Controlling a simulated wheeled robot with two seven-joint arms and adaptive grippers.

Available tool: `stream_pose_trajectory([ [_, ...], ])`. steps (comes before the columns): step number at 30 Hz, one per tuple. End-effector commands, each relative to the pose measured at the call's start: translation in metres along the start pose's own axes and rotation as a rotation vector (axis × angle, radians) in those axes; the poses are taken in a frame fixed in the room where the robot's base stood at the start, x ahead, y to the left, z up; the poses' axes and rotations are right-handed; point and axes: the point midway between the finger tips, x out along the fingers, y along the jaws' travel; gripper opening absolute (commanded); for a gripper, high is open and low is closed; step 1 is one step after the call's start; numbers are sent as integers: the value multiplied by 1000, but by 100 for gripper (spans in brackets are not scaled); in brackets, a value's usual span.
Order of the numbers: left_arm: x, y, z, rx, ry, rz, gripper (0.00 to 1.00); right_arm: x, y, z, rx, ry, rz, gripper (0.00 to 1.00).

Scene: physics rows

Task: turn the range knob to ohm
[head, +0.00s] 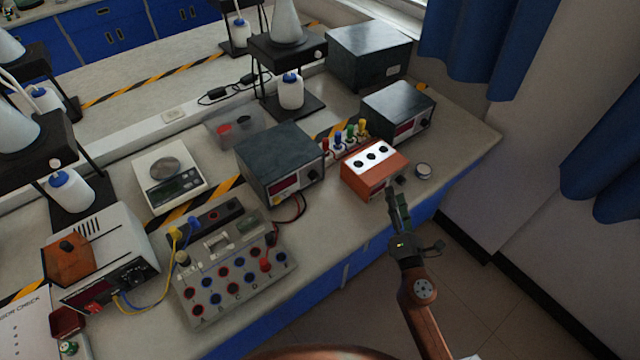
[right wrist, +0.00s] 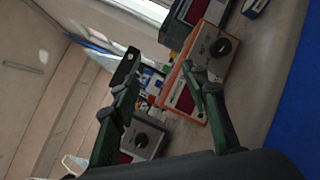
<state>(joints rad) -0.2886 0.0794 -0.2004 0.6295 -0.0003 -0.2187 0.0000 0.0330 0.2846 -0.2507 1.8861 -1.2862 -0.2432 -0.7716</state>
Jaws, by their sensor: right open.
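The orange meter box (head: 362,180) stands near the table's front edge in the head view, with several black sockets on its white top. In the right wrist view, the meter's front panel (right wrist: 204,62) has a red display and a round black range knob (right wrist: 221,47). The panel's lettering and the knob's setting are too small to read. My right gripper (head: 393,190) is at the front of the box; its open fingers also show in the right wrist view (right wrist: 157,66). The knob is outside the fingers, beyond the right-hand one. I cannot tell whether a finger touches the panel.
A dark-topped instrument (head: 278,155) stands left of the meter, another (head: 398,108) behind it. Coloured plugs (head: 345,135) stand behind the meter. A socket board (head: 230,275) is farther left. Floor lies beyond the table edge.

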Motion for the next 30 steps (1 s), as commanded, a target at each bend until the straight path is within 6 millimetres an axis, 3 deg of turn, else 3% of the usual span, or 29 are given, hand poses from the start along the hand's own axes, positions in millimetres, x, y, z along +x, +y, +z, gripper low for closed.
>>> stream_pose_trajectory([
  [1,3,0,4,0,-6,0,52,10,28,-13,-140,30,87,42],
  [4,3,1,11,-2,-14,1,52,25,69,-53,-430,114,239,42],
  [7,2,2,18,-4,-23,1,52,34,86,-95,-682,197,358,42],
  [12,1,2,24,-5,-31,1,52,40,85,-140,-944,295,467,42],
  [17,3,2,23,-4,-30,1,52,46,89,-159,-1075,291,512,42],
  [30,13,2,23,-3,-32,2,52,98,113,-180,-1206,211,541,42],
])
